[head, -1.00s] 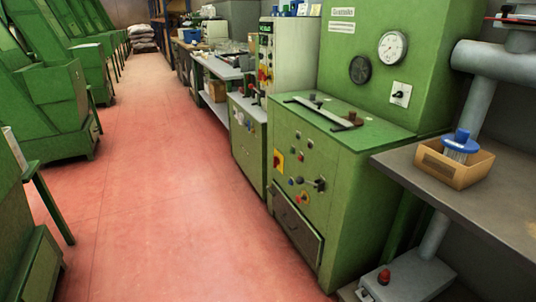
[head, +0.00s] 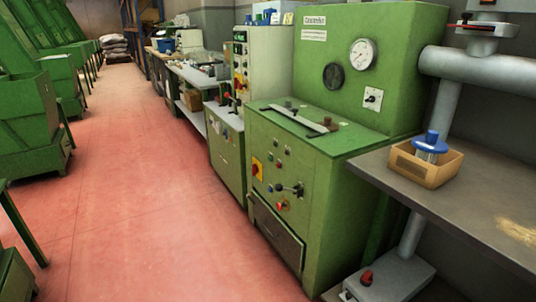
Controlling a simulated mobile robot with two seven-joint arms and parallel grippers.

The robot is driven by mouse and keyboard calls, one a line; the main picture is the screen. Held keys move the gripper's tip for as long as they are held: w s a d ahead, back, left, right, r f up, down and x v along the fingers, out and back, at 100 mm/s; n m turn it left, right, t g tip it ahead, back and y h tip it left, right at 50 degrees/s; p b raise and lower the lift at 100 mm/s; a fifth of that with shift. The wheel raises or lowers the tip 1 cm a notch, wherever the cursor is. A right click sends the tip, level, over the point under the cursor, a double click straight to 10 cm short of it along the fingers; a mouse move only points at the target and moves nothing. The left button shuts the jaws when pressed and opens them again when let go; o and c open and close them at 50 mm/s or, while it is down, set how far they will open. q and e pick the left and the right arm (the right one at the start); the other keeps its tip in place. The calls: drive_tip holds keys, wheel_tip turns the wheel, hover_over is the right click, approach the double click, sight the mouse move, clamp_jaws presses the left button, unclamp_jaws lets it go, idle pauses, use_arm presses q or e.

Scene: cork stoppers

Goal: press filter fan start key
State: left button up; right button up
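No key that I can read as the filter fan start key shows; labels are too small. The green machine (head: 345,115) carries small buttons on its front panel (head: 266,190), a yellow plate with a red switch (head: 257,168) and a black lever handle (head: 293,188). A black switch on a white plate (head: 373,98) sits below the round gauge (head: 363,53). A cabinet with indicator lights and buttons (head: 240,65) stands behind the green machine. Neither of my grippers is in view.
A grey bench (head: 460,195) at the right holds a cardboard box (head: 428,165) with a blue-topped item. A grey base with a red knob (head: 390,280) is on the floor below. The red floor aisle (head: 130,200) is clear, with green machines (head: 30,130) along its left.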

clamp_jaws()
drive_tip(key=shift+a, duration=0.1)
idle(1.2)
